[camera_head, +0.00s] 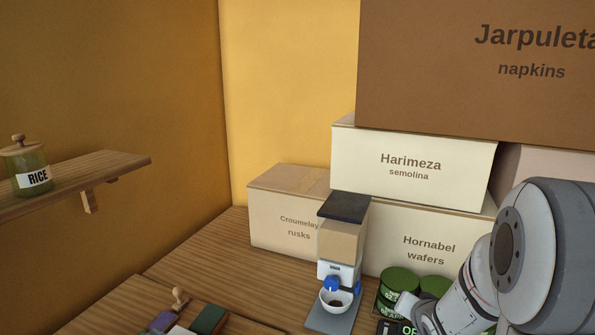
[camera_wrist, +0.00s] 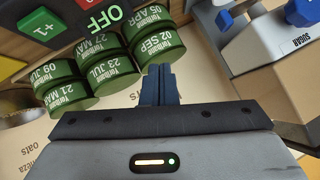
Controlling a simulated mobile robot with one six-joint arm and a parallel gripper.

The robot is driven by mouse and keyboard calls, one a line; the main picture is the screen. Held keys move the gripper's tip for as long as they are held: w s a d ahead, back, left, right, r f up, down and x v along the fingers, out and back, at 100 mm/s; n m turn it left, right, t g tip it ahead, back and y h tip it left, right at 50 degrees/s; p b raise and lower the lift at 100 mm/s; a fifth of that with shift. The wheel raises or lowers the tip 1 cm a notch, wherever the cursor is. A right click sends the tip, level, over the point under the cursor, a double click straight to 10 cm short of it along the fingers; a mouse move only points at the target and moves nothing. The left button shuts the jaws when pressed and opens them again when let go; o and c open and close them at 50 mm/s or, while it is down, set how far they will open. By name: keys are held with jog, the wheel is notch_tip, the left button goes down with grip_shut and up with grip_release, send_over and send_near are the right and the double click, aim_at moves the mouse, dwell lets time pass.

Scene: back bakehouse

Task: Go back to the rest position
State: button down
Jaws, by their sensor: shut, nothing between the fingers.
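My gripper (camera_wrist: 159,82) shows in the wrist view with its two dark blue fingers together and nothing between them. Its fingertips are close in the picture to several green tins (camera_wrist: 165,45) with date labels; I cannot tell whether they touch. In the head view my arm is at the lower right, in front of the boxes, and the fingers cannot be made out there. The green tins (camera_head: 400,281) stand partly hidden behind my arm.
A dispenser (camera_head: 341,245) with a white bowl (camera_head: 336,301) stands left of my arm. Boxes, including Harimeza semolina (camera_head: 410,160), Hornabel wafers (camera_head: 420,235) and Jarpuleta napkins (camera_head: 450,80), are stacked behind. A rice jar (camera_head: 28,170) sits on a left shelf (camera_head: 95,174). A stamp (camera_head: 180,299) lies front left.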

jog(key=s+a+r+n+g, duration=0.3)
jog(key=s+a+r+g, duration=0.1)
jog(key=s, duration=0.7)
jog(key=s+a+r+n+g, duration=0.3)
jog(key=s+a, duration=0.4)
jog(key=s, duration=0.3)
jog(key=shift+s+a+r+n+g+y, duration=0.2)
jog(key=shift+s+r+n+g+y, duration=0.2)
jog(key=shift+r+g, duration=0.15)
